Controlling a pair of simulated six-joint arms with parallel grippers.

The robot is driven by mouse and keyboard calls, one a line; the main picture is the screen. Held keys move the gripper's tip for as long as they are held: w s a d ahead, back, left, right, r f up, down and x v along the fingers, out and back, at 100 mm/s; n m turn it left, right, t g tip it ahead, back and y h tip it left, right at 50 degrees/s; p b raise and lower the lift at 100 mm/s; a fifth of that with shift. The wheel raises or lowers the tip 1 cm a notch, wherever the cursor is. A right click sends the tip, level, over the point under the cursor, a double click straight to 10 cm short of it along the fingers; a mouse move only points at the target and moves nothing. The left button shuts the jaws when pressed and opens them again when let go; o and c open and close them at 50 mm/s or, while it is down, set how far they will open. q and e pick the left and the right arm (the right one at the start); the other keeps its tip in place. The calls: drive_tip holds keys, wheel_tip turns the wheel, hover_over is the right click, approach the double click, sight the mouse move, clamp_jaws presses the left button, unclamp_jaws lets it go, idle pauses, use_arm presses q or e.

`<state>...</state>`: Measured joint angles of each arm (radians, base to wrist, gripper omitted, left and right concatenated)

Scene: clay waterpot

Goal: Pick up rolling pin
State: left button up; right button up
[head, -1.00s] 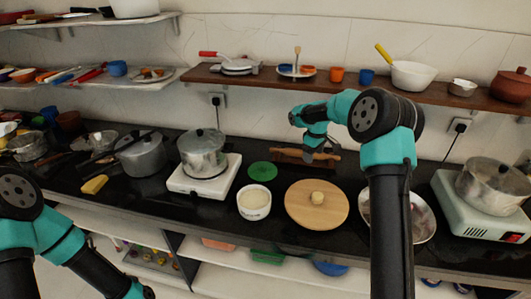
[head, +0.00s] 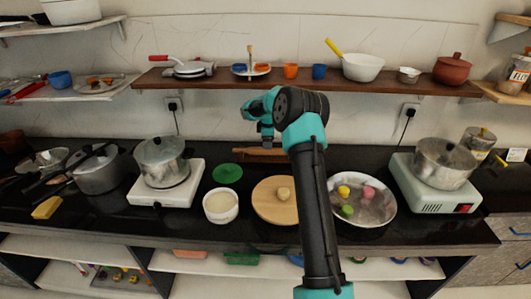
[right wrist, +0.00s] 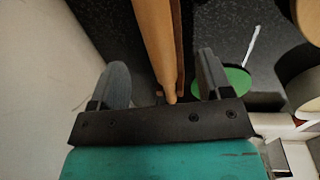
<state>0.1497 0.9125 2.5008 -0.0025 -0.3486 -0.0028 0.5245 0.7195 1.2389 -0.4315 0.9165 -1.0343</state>
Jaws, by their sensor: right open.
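The wooden rolling pin (head: 278,152) lies on the black counter near the back wall in the head view, partly hidden behind my right gripper. In the right wrist view the pin (right wrist: 155,40) runs down from the top edge, with its thin handle end between the two fingers. My right gripper (head: 266,137) is over the pin; it is open, with the fingers (right wrist: 163,82) apart on either side and a gap to the pin. My left gripper is not in view.
A darker wooden strip (right wrist: 182,45) runs alongside the pin. Nearby are a green disc (head: 227,173), a white bowl (head: 221,207), a round wooden board (head: 275,211) and a metal bowl (head: 375,210) holding coloured balls. A shelf (head: 220,82) spans the wall above.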

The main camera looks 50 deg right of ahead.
sight(268, 151)
drive_tip(key=shift+w+d+f, duration=0.1)
drive_tip(key=shift+f, duration=0.75)
drive_tip(key=shift+w+d+f, duration=0.1)
drive_tip(key=shift+d+f, duration=0.05)
drive_tip(key=shift+f, duration=0.7)
drive_tip(key=shift+w+d+f, duration=0.1)
drive_tip(key=shift+f, duration=0.8)
drive_tip(key=shift+w+d+f, duration=0.1)
drive_tip(key=shift+d+f, duration=0.05)
drive_tip(key=shift+f, duration=0.7)
drive_tip(key=c, duration=1.1)
drive_tip(key=shift+r, duration=0.15)
